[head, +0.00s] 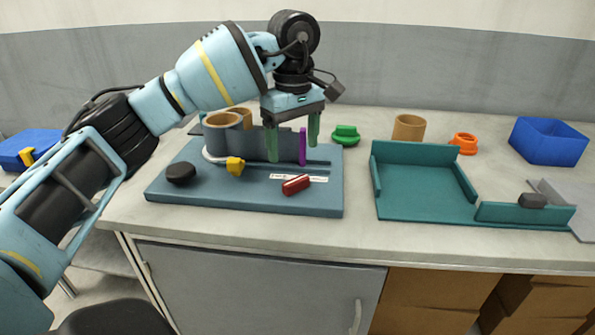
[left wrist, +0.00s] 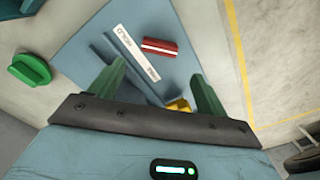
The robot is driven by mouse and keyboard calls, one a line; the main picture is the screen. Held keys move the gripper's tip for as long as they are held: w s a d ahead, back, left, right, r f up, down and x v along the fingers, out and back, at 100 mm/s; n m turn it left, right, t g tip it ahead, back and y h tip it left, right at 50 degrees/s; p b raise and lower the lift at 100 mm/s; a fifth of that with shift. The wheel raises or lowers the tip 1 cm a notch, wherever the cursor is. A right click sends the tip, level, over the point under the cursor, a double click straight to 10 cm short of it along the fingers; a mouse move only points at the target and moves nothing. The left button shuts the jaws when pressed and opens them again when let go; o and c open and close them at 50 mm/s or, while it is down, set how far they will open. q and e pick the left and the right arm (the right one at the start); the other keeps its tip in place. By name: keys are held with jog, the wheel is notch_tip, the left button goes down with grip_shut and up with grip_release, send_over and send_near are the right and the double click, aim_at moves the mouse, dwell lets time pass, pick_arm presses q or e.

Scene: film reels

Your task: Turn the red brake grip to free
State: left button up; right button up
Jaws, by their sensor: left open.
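The red brake grip (head: 296,185) is a short red cylinder lying near the front right of a blue board (head: 225,196). It also shows in the left wrist view (left wrist: 160,47), beside a white label strip (left wrist: 137,52) whose words are too small to read surely. My left gripper (head: 292,152) is open, its green fingers pointing down above the board, behind and above the red grip and apart from it. My right gripper is not in view.
On the board are a black knob (head: 181,173), a yellow knob (head: 235,166), brown cylinders (head: 223,119) and a purple upright (head: 303,147) near the fingers. A green piece (head: 345,135) and a teal tray (head: 425,207) stand right of it.

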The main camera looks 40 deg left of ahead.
aim_at(295, 179)
pick_arm(q)
notch_tip(295, 179, down, 6)
jog(key=shift+f+b, duration=0.1)
jog(key=shift+b, duration=0.2)
jog(key=shift+w+f, duration=0.1)
jog(key=shift+f, duration=0.4)
